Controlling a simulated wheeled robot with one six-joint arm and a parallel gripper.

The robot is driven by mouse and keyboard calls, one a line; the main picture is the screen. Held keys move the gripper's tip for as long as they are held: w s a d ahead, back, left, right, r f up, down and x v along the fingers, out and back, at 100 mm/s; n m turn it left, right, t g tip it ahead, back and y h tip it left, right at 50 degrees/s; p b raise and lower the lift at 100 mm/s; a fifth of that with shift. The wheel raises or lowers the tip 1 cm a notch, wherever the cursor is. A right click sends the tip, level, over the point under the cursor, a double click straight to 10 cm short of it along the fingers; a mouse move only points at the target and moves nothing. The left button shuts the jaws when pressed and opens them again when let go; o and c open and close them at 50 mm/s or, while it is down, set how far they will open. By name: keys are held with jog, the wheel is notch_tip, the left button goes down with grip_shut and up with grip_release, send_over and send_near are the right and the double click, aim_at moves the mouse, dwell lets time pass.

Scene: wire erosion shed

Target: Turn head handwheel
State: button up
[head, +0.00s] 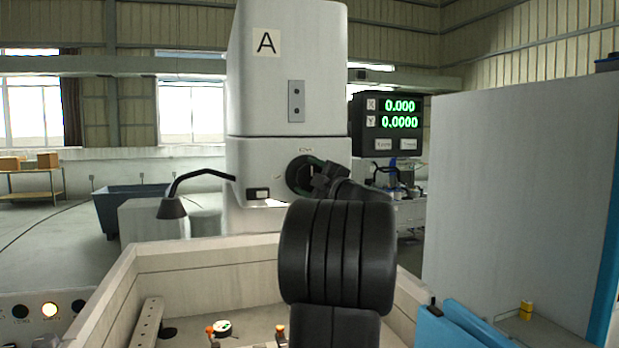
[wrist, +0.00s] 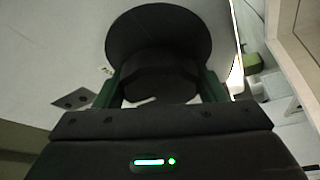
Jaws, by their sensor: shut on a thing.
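The head handwheel (head: 299,178) is a dark round wheel on the front of the white machine head (head: 270,160). In the wrist view the handwheel (wrist: 158,35) shows as a black disc with a thick dark hub in front of it. My gripper (head: 325,180) is at the wheel, and my black arm hides part of it in the head view. In the wrist view my gripper (wrist: 160,88) has one green-edged finger on each side of the hub and is shut on it. The contact faces are in shadow.
A bent black lamp (head: 172,205) sticks out at left. The open tank's pale wall (head: 200,255) lies below. A tall grey panel (head: 510,200) stands at right.

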jog(key=o, duration=1)
jog(key=b+v, duration=0.3)
jog(key=v, duration=1)
jog(key=shift+s+d, duration=0.25)
jog(key=shift+s, duration=0.05)
jog(key=shift+w+a, duration=0.1)
jog(key=p+x, duration=0.3)
jog(key=x, duration=1)
jog(key=shift+w+a, duration=0.2)
